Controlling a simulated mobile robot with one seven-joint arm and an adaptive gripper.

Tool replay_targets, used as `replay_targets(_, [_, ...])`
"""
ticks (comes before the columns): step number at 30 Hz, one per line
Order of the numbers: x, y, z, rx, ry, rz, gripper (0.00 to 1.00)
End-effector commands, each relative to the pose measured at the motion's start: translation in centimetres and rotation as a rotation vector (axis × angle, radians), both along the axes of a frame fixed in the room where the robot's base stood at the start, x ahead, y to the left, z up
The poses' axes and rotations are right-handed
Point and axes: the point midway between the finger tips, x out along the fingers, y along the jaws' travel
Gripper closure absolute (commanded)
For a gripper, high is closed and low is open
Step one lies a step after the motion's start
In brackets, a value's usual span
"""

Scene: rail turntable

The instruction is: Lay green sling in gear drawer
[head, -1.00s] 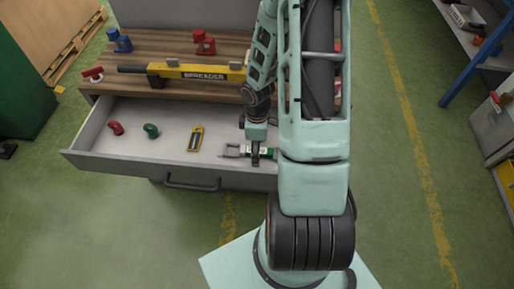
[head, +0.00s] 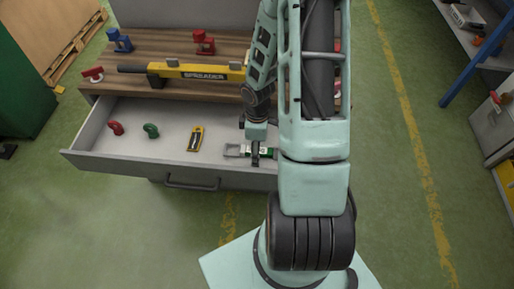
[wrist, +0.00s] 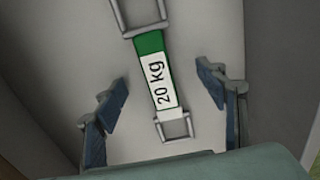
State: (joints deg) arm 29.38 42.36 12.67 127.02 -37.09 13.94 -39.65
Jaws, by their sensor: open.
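The green sling (wrist: 155,72) lies on the floor of the open gear drawer (head: 110,157), near its right part. It has a white "20 kg" label and a metal loop at each end. In the head view the sling (head: 269,153) is partly hidden by my gripper (head: 257,156). In the wrist view my gripper (wrist: 163,78) is open, with one finger on each side of the sling and a gap to both. The sling's far end runs out of the top of the wrist view.
The drawer also holds a red shackle (head: 116,128), a green shackle (head: 151,131) and a yellow tool (head: 196,139). A yellow spreader bar (head: 200,71) lies on the wooden bench top (head: 155,45) behind. My arm hides the drawer's right end.

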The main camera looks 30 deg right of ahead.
Motion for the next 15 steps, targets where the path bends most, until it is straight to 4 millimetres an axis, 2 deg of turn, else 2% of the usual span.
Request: replay_targets(15, [0.0, 0.0, 1.8, 0.0, 0.0, 0.0, 0.35])
